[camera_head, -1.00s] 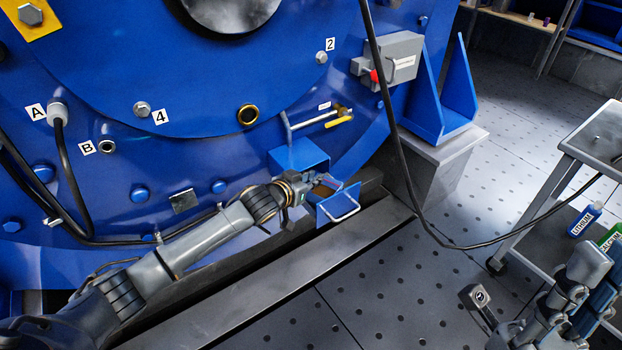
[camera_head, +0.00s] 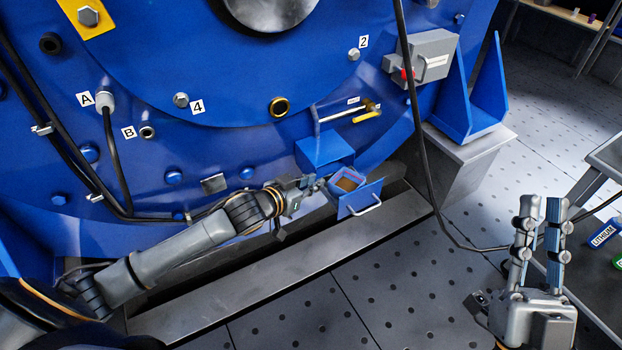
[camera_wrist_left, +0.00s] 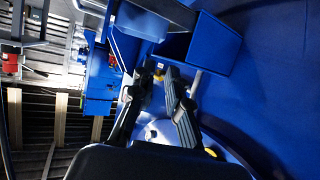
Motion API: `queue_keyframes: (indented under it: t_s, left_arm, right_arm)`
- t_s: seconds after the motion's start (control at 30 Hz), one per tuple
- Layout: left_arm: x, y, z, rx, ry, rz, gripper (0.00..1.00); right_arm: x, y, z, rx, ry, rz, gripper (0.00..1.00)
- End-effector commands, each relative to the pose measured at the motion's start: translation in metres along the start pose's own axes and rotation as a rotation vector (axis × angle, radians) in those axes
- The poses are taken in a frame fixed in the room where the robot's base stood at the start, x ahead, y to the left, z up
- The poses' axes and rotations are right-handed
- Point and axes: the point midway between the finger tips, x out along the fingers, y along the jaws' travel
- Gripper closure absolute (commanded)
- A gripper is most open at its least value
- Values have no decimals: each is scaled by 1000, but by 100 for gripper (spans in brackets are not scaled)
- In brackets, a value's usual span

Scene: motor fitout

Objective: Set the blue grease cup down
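A square blue cup (camera_head: 348,182) with brown contents sits behind a blue drawer-like front (camera_head: 347,204) with a metal handle, low on the blue motor housing. Whether the cup and front are one piece I cannot tell. My left gripper (camera_head: 318,186) is just left of the cup and seems apart from it. My right gripper (camera_head: 541,200) is at the right, fingers pointing up, parallel and apart, empty.
A blue box (camera_head: 324,152) projects above and left of the cup. A valve pipe with a yellow handle (camera_head: 367,116) is above. A dark cable (camera_head: 424,180) hangs to the right. A cart (camera_head: 597,240) holds a bottle labelled LITHIUM (camera_head: 604,233). The perforated floor in front is clear.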

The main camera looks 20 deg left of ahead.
Motion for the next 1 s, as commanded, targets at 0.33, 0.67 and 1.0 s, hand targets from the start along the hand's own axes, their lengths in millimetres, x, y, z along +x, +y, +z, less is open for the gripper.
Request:
queue_keyframes:
  t_s: [0.33,0.67,1.0]
  left_arm:
    - [-89,150,-93,-30,506,246,85]
    - [-246,148,-195,-10,1086,19,85]
    - [-256,145,-199,-2,1117,-3,85]
  right_arm:
    - [0,0,4,-1,-19,1,82]
    - [0,0,3,-1,-17,1,82]
    - [0,0,3,-1,-17,1,82]
